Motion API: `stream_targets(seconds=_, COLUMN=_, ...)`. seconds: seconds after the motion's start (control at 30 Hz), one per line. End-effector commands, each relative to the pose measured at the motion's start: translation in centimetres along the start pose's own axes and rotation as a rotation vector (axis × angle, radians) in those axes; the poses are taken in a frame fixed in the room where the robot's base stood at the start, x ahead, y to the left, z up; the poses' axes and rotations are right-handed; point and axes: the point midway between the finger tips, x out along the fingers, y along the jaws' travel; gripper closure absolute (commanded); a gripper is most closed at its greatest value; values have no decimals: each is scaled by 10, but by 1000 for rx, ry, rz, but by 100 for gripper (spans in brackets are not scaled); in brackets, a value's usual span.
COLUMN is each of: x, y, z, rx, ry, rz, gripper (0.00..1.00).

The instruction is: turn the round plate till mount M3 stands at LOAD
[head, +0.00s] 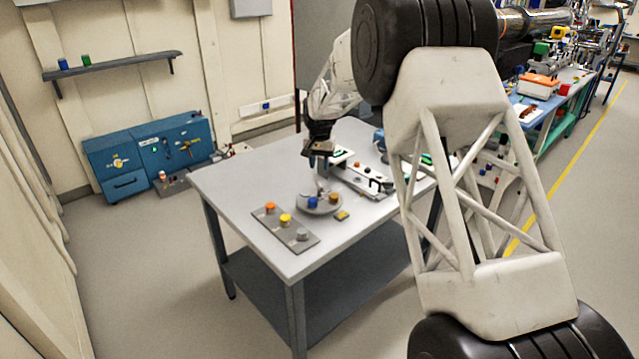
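The round grey plate (322,209) lies on the table near its front right part. A blue mount (313,202) and an orange-brown mount (334,200) stand on it. A small yellow tag (342,215) lies on the table beside the plate's front right edge. I cannot read any lettering, so I cannot tell which mount is M3 or whether the tag marks LOAD. My gripper (318,163) hangs fingers down above the back of the plate. Its fingers are too small and dark to tell whether they are open or shut.
A grey strip (265,217) left of the plate bears orange, yellow and grey pieces. A white-and-grey fixture (360,180) stands close behind and right of the plate. The left part of the grey table (235,185) is clear.

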Motion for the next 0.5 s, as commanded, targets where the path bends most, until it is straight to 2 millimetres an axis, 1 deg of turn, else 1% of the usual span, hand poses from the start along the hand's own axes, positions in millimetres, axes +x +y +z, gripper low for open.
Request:
stream_targets(seconds=0.1, x=0, y=0, z=0, rx=-161, ry=0, rz=0, gripper=63)
stream_targets(seconds=0.3, x=0, y=0, z=0, rx=-411, ry=0, rz=0, gripper=63)
stream_targets(seconds=0.5, x=0, y=0, z=0, rx=-551, ry=0, rz=0, gripper=63)
